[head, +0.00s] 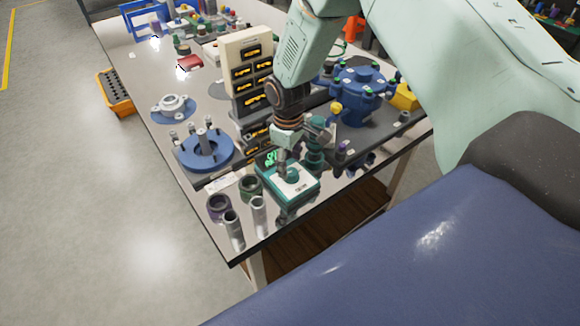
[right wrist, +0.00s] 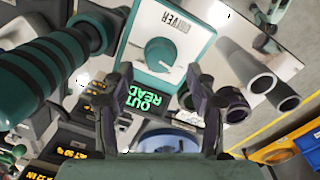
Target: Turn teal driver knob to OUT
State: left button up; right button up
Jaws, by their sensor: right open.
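The teal driver knob (head: 291,175) sits on a white-topped teal box (head: 300,190) near the table's front corner. In the right wrist view the round knob (right wrist: 162,55) shows clearly on the white panel, with a DRIVER label beside it. A small display (right wrist: 137,100) by the box shows green text that appears to read OUT and READY. My right gripper (head: 287,158) is right above the knob. In the right wrist view its two fingers (right wrist: 164,80) are spread apart, with nothing between them, and appear apart from the knob. My left gripper is out of view.
A dark teal ribbed tool (right wrist: 45,62) stands close beside the box. Metal tubes (head: 259,216) and a purple ring (head: 219,207) stand left of it. A blue flange (head: 205,152), a cream display tower (head: 247,60) and a blue pump-like housing (head: 360,90) stand farther back.

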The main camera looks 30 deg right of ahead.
aim_at(289, 173)
notch_tip(289, 173, up, 9)
jog(key=shift+s+a, duration=0.2)
dwell(1.2)
